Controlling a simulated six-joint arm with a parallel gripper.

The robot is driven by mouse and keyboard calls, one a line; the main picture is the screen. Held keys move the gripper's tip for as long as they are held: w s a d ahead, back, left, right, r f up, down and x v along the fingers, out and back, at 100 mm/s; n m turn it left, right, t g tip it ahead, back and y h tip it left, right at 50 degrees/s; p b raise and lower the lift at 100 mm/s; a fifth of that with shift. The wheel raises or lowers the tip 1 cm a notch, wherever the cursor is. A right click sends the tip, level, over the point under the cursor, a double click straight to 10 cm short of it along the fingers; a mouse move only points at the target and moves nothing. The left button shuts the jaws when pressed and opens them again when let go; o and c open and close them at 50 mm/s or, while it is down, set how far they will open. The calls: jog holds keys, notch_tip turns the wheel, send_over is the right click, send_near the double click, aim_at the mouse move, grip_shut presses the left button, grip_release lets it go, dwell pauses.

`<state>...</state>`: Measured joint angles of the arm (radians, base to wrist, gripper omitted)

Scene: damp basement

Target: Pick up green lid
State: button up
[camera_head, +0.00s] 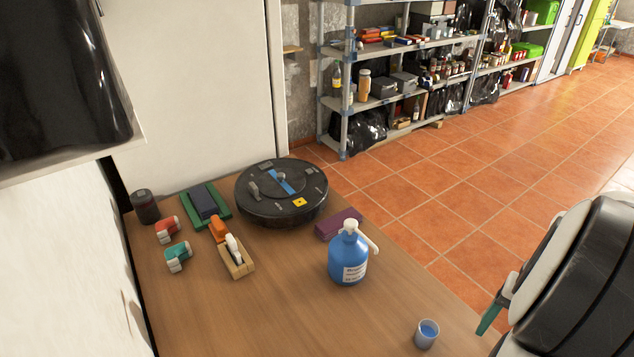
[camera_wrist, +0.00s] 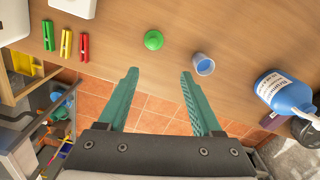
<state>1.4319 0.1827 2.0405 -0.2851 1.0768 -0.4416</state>
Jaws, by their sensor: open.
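The green lid (camera_wrist: 154,40) is a small round green piece lying on the wooden table, in the upper middle of the wrist view. It does not show in the head view. My gripper (camera_wrist: 158,75) is open and empty, its two teal fingers spread apart. In the wrist view the lid appears beyond the fingertips, between their lines, and apart from them. In the head view part of a teal finger (camera_head: 492,314) shows at the right edge beside my dark arm.
A cup with blue contents (camera_wrist: 204,64) stands close to the lid's right. A blue bottle (camera_head: 348,255), a round black robot vacuum (camera_head: 281,210) and a purple block (camera_head: 338,222) are on the table (camera_head: 290,310). Red, yellow and green clips (camera_wrist: 66,42) lie left of the lid.

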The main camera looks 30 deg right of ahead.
jog(key=f, duration=0.5)
jog(key=s+f, duration=0.1)
jog(key=f, duration=1)
jog(key=shift+s+f, duration=0.1)
jog(key=shift+s, duration=0.2)
grip_shut()
